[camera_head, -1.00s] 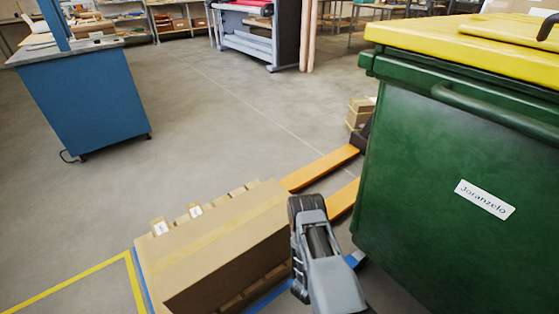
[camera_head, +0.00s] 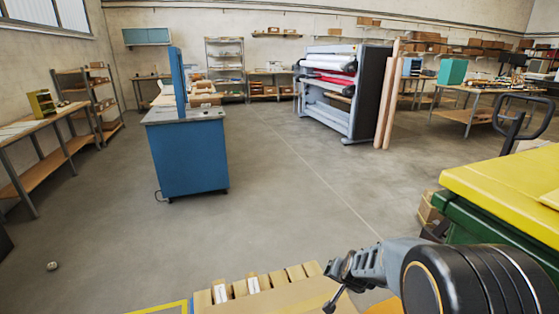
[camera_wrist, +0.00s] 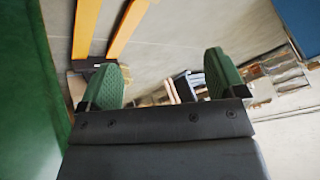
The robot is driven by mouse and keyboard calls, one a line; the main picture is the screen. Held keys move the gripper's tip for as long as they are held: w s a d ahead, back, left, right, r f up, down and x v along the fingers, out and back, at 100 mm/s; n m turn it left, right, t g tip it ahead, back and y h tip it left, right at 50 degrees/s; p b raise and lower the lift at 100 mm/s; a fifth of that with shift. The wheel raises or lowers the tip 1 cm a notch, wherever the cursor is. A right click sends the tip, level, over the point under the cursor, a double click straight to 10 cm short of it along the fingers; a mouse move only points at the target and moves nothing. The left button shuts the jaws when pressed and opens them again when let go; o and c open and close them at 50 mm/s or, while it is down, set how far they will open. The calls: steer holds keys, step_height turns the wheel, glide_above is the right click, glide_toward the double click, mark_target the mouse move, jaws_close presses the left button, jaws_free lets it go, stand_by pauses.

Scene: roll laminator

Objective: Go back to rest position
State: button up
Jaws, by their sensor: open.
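My gripper (camera_wrist: 163,78) is open and empty in the wrist view, its two green-padded fingers wide apart with only floor and far furniture between them. In the head view my arm reaches in from the lower right, and my gripper (camera_head: 340,282) shows as a small dark shape in front of the cardboard box on the pallet. It appears raised and touching nothing, but its height is hard to judge. The roll laminator (camera_head: 343,84), with white and red rolls, stands on the floor at the back, well away from my gripper.
A green bin (camera_head: 470,220) with a yellow lid (camera_head: 500,185) stands close at the right. A cardboard box (camera_head: 285,298) lies at the bottom. A blue cabinet (camera_head: 188,155) stands left of centre, with a workbench (camera_head: 40,122) beyond. The middle floor is clear.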

steer(key=s+a+r+n+g+p, duration=0.1)
steer(key=s+r+n+p, duration=0.2)
steer(key=s+r, duration=0.6)
steer(key=s+a+r+n+g+p, duration=0.1)
steer(key=s+r+n+p, duration=0.2)
steer(key=r, duration=1)
steer(key=s+p, duration=0.2)
steer(key=s, duration=0.3)
steer(key=shift+s+g, duration=0.35)
steer(key=shift+g, duration=0.05)
steer(key=shift+r, duration=0.1)
steer(key=shift+c, duration=0.4)
